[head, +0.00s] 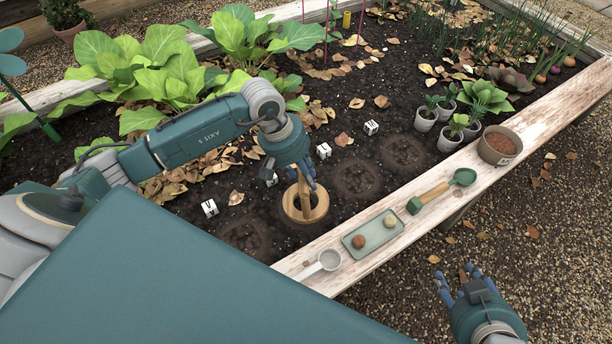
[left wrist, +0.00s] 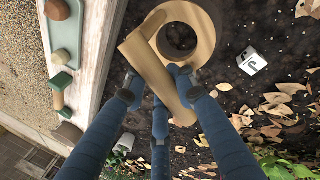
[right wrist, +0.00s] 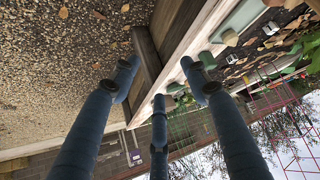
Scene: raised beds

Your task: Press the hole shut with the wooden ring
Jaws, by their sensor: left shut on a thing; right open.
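The wooden ring (head: 306,221) has a flat round band and an upright handle. It is over the dark soil between two round soil patches, and it also shows in the left wrist view (left wrist: 208,38). My left gripper (head: 304,180) is shut on its handle (left wrist: 152,78). Dark soil (left wrist: 180,40) shows through the ring's opening. The hole itself cannot be made out there, and I cannot tell whether the ring presses on the soil. My right gripper (head: 459,281) is open and empty, out past the bed's edge above the gravel.
On the wooden ledge (head: 540,120) lie a pale scoop (head: 328,260), a green tray (head: 365,244) with two balls, a green-ended tool (head: 436,192) and a brown pot (head: 499,146). Round soil patches (head: 355,178) lie in a row near white markers (head: 209,208). Potted succulents (head: 449,137) stand right.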

